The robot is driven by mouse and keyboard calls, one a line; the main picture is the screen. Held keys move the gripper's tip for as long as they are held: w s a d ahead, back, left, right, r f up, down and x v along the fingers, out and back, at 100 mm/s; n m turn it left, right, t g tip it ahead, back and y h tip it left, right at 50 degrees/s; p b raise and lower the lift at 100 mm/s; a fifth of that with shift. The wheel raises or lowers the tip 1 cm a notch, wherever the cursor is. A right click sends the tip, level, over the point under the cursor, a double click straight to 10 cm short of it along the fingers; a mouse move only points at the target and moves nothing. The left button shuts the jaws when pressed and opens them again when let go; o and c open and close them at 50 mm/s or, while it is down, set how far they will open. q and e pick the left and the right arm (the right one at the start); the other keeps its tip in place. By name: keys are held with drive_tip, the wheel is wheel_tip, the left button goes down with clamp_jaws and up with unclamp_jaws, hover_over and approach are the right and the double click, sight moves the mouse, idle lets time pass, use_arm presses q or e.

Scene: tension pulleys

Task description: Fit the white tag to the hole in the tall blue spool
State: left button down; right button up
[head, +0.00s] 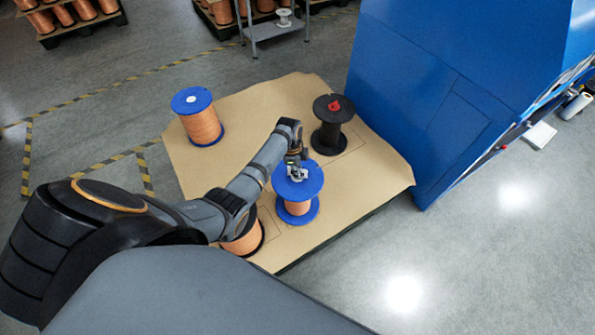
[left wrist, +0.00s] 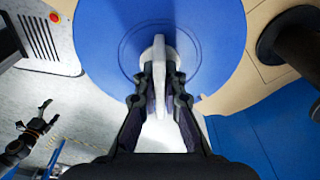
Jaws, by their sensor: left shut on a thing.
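My left gripper (head: 295,170) is over the top flange of a blue spool with copper winding (head: 298,208), at the middle front of the board. In the left wrist view its fingers (left wrist: 159,75) are shut on the white tag (left wrist: 160,48), seen edge-on against the blue flange (left wrist: 105,35). A white round part shows behind the tag at the flange's centre. The fingers and tag hide the hole, so I cannot tell whether the tag is in it. My right gripper (left wrist: 48,113) hangs open and empty at the left of the wrist view.
Another blue spool (head: 203,126) with a white disc on top stands at the back left. A black spool (head: 331,136) with a red piece stands back right. A copper spool (head: 246,240) is partly behind my arm. A blue machine (head: 440,90) borders the board's right side.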

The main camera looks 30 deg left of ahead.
use_arm(q)
drive_tip(key=c, duration=1.4)
unclamp_jaws()
drive_tip(key=shift+f, duration=0.1)
drive_tip(key=r, duration=0.4)
drive_tip(key=a+r, duration=0.1)
drive_tip(key=r, duration=0.7)
drive_tip(key=shift+s+a, duration=0.15)
drive_tip(key=shift+s, duration=0.05)
